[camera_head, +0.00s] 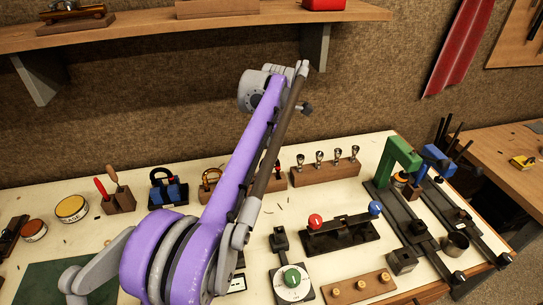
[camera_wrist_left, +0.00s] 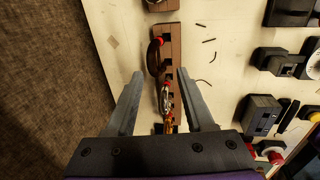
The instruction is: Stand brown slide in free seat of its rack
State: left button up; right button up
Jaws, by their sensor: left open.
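My left gripper (camera_wrist_left: 160,98) is open in the left wrist view, its two fingers apart above a wooden rack (camera_wrist_left: 173,38). Nothing is clearly held between them. The rack has a row of dark seats. A dark brown loop with a red top, seemingly the brown slide (camera_wrist_left: 152,60), is at the rack's wall-side edge, beyond the fingertips. A silvery, red-marked slide (camera_wrist_left: 165,96) and a golden one (camera_wrist_left: 169,124) show between the fingers. In the head view my purple arm hides the gripper and the rack's middle; a copper loop (camera_head: 209,176) shows left of it. My right gripper is not in view.
Right of the rack stands a mouthpiece rack (camera_head: 325,172). A blue padlock-like block (camera_head: 169,192) and a small tool block (camera_head: 119,201) stand left. A black fixture with red and blue knobs (camera_head: 343,236) and a green clamp (camera_head: 398,160) stand right. A shelf (camera_head: 150,34) overhangs the back.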

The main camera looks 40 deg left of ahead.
pick_arm(q)
jog(key=r, duration=0.4)
jog(key=shift+s+d, duration=0.25)
jog(key=shift+d, duration=0.05)
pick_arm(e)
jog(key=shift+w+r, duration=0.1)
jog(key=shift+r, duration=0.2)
pick_arm(q)
jog(key=shift+f, duration=0.1)
